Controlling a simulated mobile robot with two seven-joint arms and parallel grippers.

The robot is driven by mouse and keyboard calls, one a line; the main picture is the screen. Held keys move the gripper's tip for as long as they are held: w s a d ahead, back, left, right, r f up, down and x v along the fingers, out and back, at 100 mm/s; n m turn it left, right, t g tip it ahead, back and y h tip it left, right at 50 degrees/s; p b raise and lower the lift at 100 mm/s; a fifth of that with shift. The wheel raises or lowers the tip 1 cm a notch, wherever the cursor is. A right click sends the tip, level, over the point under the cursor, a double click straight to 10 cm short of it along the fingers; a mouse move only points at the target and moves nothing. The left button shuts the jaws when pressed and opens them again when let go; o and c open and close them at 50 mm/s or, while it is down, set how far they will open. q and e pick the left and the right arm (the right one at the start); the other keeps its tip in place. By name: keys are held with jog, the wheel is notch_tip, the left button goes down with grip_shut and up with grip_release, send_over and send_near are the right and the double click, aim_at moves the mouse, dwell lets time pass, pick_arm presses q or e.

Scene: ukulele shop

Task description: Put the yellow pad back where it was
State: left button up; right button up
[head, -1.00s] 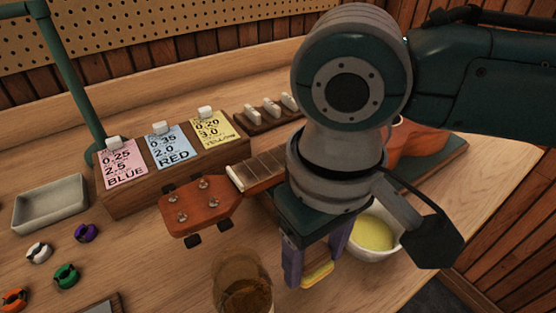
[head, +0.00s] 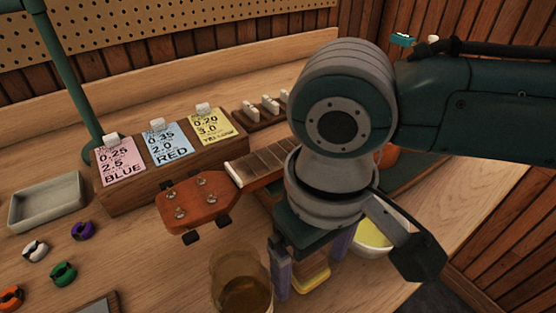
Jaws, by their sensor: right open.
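A small yellow pad (head: 312,281) shows low between the fingers of my right gripper (head: 308,276). It appears to lie at table level, and its upper part is hidden behind the gripper. The gripper's purple fingers are open, one on each side of the pad, with a gap at the left finger. Whether the right finger touches it I cannot tell. My left gripper is not in view.
An amber glass jar (head: 241,285) stands close left of the gripper. A ukulele headstock (head: 192,203) points left above it. The table's right edge is near the bowl.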

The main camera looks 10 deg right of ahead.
aim_at(313, 264)
jog(key=shift+r, duration=0.1)
pick_arm(q)
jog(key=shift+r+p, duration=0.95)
jog(key=shift+p, duration=0.05)
pick_arm(e)
notch_tip(313, 264, up, 12)
jog(key=shift+r, duration=0.1)
